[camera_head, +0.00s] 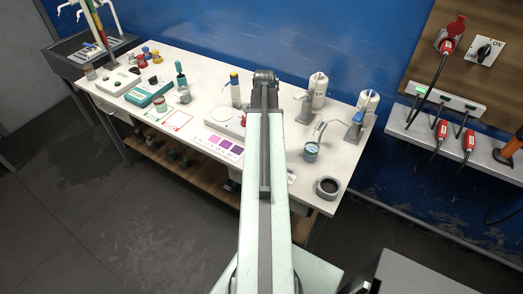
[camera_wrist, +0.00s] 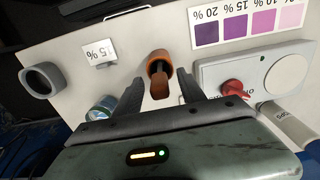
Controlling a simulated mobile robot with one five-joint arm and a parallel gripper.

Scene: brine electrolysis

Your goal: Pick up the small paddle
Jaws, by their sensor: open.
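In the wrist view a small orange-brown piece (camera_wrist: 160,88) with a flat, paddle-like end stands in or against an orange cup-shaped holder (camera_wrist: 158,63). I take it to be the small paddle, but its full shape is not clear. My gripper (camera_wrist: 159,80) is open, with one dark finger on each side of this piece and nothing visibly clamped. I cannot tell whether the fingers touch it. In the head view my own arm covers the gripper and the paddle.
A grey ring-shaped cup (camera_wrist: 42,80), a "5 %" card (camera_wrist: 99,52) and a blue-lidded jar (camera_wrist: 102,107) are left of the gripper. A white device with a red knob (camera_wrist: 232,88) is close on the right. The white table (camera_head: 340,165) holds several bottles at the back.

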